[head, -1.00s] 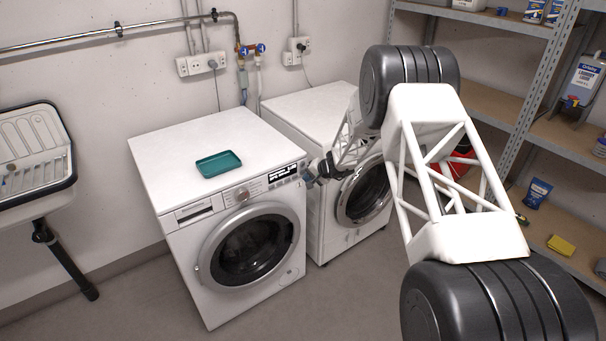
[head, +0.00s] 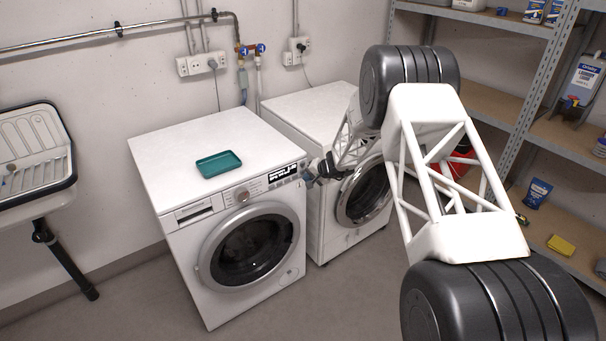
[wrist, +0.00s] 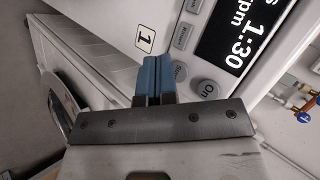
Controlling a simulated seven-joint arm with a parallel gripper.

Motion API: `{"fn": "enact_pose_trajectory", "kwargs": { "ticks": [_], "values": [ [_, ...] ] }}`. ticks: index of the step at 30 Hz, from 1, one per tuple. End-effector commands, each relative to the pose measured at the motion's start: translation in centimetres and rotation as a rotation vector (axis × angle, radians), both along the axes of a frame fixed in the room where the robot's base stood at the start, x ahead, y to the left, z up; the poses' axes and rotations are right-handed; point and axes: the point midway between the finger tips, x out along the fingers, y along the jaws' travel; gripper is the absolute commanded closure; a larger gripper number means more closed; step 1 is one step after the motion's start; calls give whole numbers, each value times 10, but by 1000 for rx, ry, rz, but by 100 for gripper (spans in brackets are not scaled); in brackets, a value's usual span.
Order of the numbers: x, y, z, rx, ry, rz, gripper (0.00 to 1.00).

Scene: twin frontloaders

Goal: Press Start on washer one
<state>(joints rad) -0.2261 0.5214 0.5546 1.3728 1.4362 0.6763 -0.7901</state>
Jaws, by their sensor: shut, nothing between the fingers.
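Washer one (head: 185,245) is the front-left white frontloader, with a round glass door and a lit display (head: 284,173) at the right of its panel. In the wrist view its panel carries a "1" label (wrist: 145,40), a display (wrist: 240,35) reading 1:30, an On button (wrist: 207,89) and the Start button (wrist: 181,72). My gripper (head: 311,178) is at the right end of this panel. In the wrist view its blue fingertips (wrist: 153,62) are together and empty, just left of Start. I cannot tell whether they touch the panel.
A second white washer (head: 325,225) stands to the right, close behind my gripper. A teal tray (head: 219,164) lies on washer one. A sink (head: 38,160) is at the left; metal shelving (head: 530,90) with bottles fills the right. The floor in front is clear.

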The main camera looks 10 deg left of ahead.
Motion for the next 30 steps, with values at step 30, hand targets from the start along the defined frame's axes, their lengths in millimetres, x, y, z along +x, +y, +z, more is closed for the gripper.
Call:
{"fn": "enact_pose_trajectory", "kwargs": {
  "ticks": [30],
  "values": [
    [7, 6, 0, 0, 0, 0, 100]
  ]
}}
